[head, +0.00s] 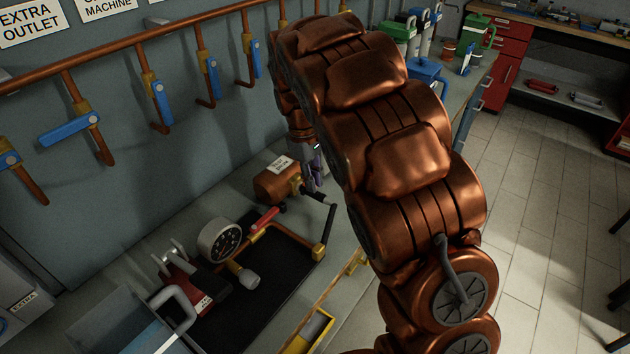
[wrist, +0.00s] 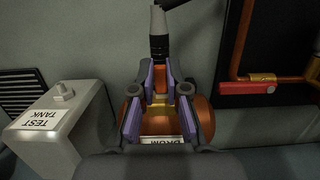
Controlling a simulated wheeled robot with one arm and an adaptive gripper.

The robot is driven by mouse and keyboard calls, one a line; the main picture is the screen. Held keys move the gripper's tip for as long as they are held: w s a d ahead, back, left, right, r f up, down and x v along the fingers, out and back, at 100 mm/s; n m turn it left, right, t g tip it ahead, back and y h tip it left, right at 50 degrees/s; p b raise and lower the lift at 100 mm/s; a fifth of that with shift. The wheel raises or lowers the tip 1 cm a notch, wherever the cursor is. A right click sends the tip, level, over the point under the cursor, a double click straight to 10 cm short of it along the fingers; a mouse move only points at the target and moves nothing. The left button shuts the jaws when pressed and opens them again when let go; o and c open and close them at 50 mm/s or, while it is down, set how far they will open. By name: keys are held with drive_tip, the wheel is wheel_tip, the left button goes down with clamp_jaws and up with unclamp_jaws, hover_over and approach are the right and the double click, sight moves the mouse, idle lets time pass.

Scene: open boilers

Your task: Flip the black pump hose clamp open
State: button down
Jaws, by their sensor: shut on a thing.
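The copper drum (head: 278,182) with a white label lies on the bench. A black hose fitting (head: 316,197) comes out of its brass end. In the wrist view the drum (wrist: 205,118) is behind my gripper (wrist: 159,72).
A grey test tank (wrist: 62,118) stands left of the drum in the wrist view. A black tray (head: 275,275) with a copper pipe and red handle (head: 264,220) lies near it. A pressure gauge (head: 219,240) stands beside it. Blue-handled valves (head: 161,103) line the wall.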

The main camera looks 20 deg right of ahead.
drive_tip(key=shift+w+a+r+g+h+p, duration=0.15)
drive_tip(key=shift+w+r+g+h+p, duration=0.1)
drive_tip(key=shift+g+h, duration=0.35)
drive_tip(key=shift+w+a+r+g+h+p, duration=0.15)
drive_tip(key=shift+g+h, duration=0.25)
drive_tip(key=shift+g, duration=0.4)
drive_tip(key=shift+w+a+r+g+h+p, duration=0.1)
drive_tip(key=shift+w+r+g+h+p, duration=0.2)
drive_tip(key=shift+p, duration=0.4)
drive_tip(key=shift+f+g+p, duration=0.15)
drive_tip(key=shift+g+p, duration=0.15)
drive_tip(key=shift+p, duration=0.15)
drive_tip(key=shift+a+g+h+p, duration=0.1)
drive_tip(key=shift+g+h+p, duration=0.2)
drive_tip(key=shift+p, duration=0.1)
drive_tip(key=c, duration=1.2)
unclamp_jaws()
drive_tip(key=shift+o, duration=0.2)
